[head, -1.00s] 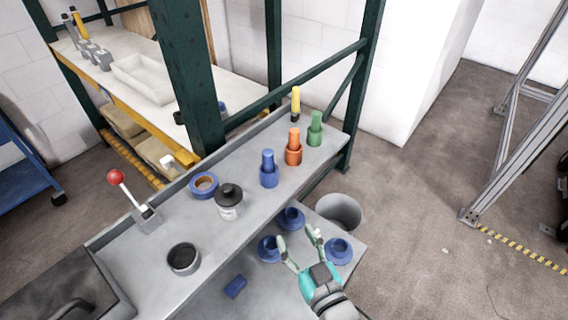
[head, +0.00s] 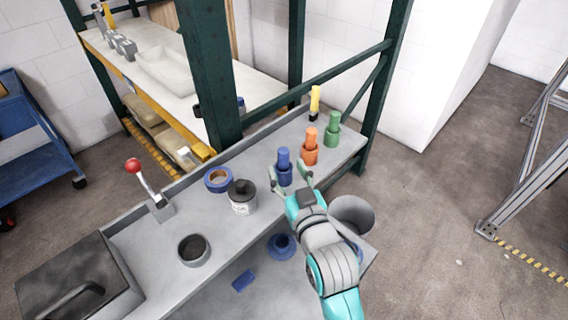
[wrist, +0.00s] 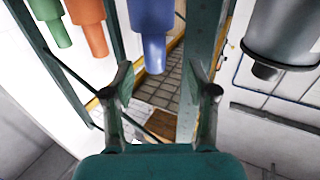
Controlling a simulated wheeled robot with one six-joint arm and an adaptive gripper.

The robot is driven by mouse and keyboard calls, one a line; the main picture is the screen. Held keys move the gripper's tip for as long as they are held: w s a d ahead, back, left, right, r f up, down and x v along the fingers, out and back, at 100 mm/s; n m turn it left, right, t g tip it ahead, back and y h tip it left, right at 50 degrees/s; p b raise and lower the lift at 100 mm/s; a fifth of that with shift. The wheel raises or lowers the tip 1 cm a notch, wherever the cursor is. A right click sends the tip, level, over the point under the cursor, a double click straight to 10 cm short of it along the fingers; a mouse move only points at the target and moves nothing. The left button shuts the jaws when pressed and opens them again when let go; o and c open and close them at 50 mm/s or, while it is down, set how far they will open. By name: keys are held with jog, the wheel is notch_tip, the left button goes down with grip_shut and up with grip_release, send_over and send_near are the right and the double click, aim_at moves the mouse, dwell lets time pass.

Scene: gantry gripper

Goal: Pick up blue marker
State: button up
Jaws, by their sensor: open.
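In the wrist view the blue marker (wrist: 154,52) appears at the top, beyond and between the two spread fingers of my gripper (wrist: 162,78). It is not between the fingertips. I cannot tell whether a finger touches the holder.
The orange marker (head: 311,138) and green marker (head: 334,121) stand to the right, with a yellow one (head: 315,100) behind. A black-capped bottle (head: 242,198) and a blue tape roll (head: 218,180) stand left. A dark green post (head: 207,80) rises behind the shelf.

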aim_at(285, 160)
jog(key=shift+d+x, duration=0.15)
jog(key=shift+x, duration=1.25)
jog(key=shift+d+x, duration=0.15)
jog(key=shift+x, duration=1.25)
grip_shut()
